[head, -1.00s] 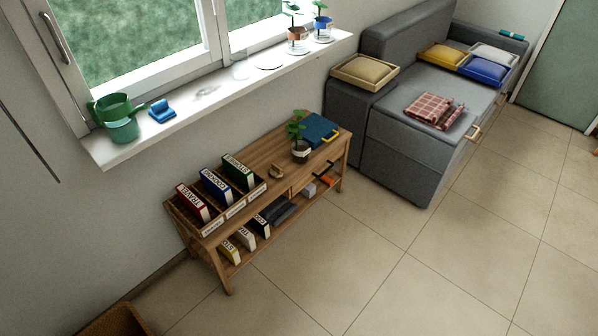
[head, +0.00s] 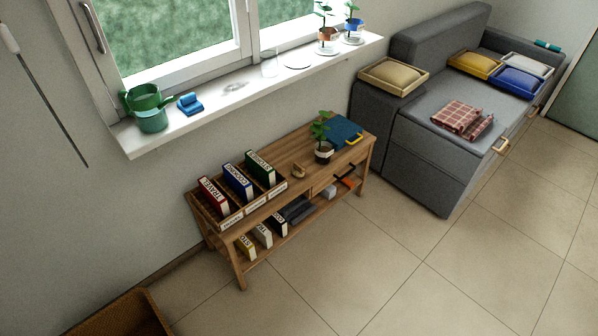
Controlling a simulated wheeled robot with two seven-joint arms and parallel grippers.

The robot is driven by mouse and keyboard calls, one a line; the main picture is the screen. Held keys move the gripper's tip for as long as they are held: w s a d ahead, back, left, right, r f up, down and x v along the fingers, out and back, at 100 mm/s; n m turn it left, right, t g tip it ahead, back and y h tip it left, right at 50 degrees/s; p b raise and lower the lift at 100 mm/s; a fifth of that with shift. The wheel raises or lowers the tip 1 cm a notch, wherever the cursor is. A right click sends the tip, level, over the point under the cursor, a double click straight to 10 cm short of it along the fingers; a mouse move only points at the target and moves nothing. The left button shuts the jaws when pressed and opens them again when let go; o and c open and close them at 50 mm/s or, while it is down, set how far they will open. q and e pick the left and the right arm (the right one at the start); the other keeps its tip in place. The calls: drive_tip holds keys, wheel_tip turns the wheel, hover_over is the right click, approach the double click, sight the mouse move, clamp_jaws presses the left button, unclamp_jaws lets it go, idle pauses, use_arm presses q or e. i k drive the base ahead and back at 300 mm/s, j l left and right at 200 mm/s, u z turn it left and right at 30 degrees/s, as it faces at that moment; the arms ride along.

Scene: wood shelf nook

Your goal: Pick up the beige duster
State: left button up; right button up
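I cannot clearly make out a beige duster. A long thin dark rod with a pale upper end (head: 10,38) shows against the wall at the far left; I cannot tell whether it is the duster. A small tan object (head: 298,170) lies on top of the wooden bench (head: 285,153), between the book rack and the potted plant; its kind is too small to tell. Neither of my grippers is in view.
The bench holds a book rack (head: 232,217), a potted plant (head: 323,152) and a blue case (head: 343,131). A watering can (head: 150,115) and a blue item (head: 190,104) sit on the windowsill. A wicker basket (head: 125,315) is at lower left. A grey sofa (head: 415,145) stands right; the tiled floor is clear.

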sight(298, 171)
drive_tip(key=i+z, duration=0.3)
drive_tip(key=i, duration=1.15)
drive_tip(key=l, duration=0.1)
